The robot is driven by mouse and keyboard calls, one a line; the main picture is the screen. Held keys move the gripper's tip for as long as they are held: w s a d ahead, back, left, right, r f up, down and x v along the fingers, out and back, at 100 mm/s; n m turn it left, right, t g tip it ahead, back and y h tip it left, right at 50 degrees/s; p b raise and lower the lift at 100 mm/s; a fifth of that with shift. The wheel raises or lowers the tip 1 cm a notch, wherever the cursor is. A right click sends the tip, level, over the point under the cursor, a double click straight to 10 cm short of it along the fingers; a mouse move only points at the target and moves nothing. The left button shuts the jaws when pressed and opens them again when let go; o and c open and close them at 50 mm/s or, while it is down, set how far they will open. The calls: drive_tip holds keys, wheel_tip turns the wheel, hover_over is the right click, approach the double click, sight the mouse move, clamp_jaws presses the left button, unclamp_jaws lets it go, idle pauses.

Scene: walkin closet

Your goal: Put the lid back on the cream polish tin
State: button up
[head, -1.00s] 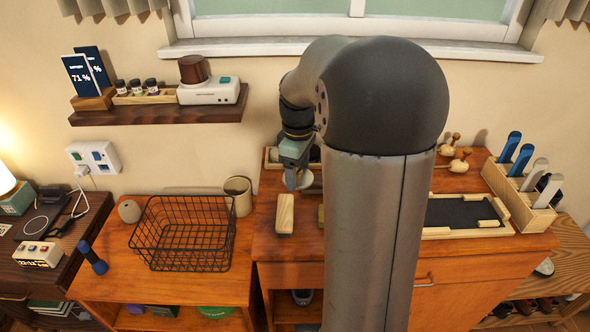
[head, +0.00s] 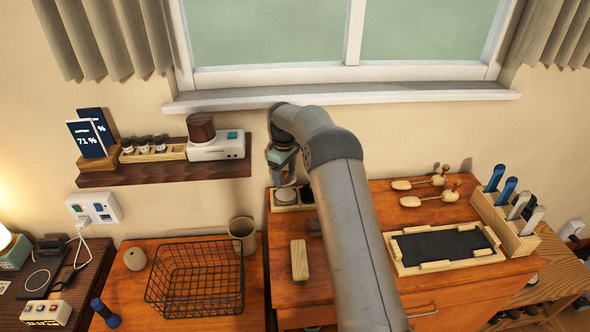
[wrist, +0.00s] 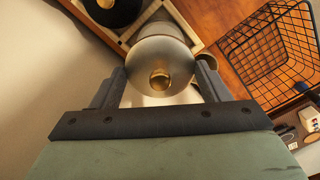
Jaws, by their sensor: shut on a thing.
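My gripper (head: 284,165) is shut on a round silver lid with a gold centre (wrist: 160,80). The lid sits between the two fingers, and its face is turned to the wrist camera. In the head view the gripper is above the left end of a small wooden tray (head: 272,204) at the back of the cabinet top. A pale round tin (head: 286,197), which looks like the cream polish tin, sits in that tray. The lid covers much of that spot in the wrist view, so I cannot tell whether lid and tin touch. A black polish tin (wrist: 112,8) is beside it.
A wooden block (head: 299,260) lies in front of the tray. A wire basket (head: 195,278) and a beige cup (head: 243,234) stand to the left. A wall shelf (head: 165,172) is left of the gripper. A dark-centred mat tray (head: 445,247) lies right.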

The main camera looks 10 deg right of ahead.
sight(285, 194)
drive_tip(key=shift+f+b, duration=1.65)
drive_tip(key=shift+f, duration=1.5)
drive_tip(key=shift+f+b, duration=0.2)
drive_tip(key=shift+b, duration=0.3)
drive_tip(key=o, duration=1.1)
drive_tip(key=shift+o, duration=0.2)
drive_tip(key=shift+r, duration=0.15)
drive_tip(key=shift+r+p, duration=1.9)
drive_tip(key=shift+r, duration=1.5)
